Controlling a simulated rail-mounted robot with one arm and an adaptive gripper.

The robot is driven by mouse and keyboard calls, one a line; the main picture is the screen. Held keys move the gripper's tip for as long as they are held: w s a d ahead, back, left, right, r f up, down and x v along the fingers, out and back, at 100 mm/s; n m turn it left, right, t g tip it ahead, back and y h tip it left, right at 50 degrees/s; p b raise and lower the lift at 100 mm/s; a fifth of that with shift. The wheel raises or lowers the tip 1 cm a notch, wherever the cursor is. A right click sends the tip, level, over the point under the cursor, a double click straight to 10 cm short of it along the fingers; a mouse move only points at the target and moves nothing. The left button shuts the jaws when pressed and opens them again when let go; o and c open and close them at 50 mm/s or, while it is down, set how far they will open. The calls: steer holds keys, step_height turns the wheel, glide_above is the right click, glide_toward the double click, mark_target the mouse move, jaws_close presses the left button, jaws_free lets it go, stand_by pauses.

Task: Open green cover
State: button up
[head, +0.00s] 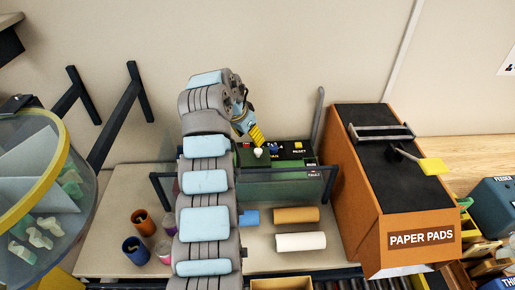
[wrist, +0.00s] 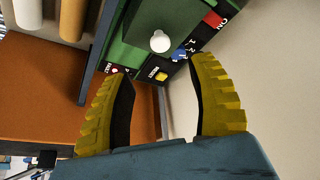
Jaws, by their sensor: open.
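A green cover (wrist: 143,25) with a round white knob (wrist: 160,41) fills the top middle of the wrist view. The cover looks shut. My gripper (wrist: 165,88) is open and empty, its yellow fingers spread either side of the panel edge, apart from the knob. In the head view its yellow fingertips (head: 257,135) are just above the box.
A dark rail (head: 318,173) stands in front of the box. The orange PAPER PADS box (head: 365,215) is to the right. A brown roll (head: 296,214), a white roll (head: 301,242) and a blue piece (head: 252,217) lie in front. Cups, including an orange one (head: 145,224), stand left.

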mark_target(258, 150)
steer(key=shift+p+x, duration=0.4)
steer(key=shift+x, duration=4.35)
steer(key=shift+w, duration=0.15)
jaws_close()
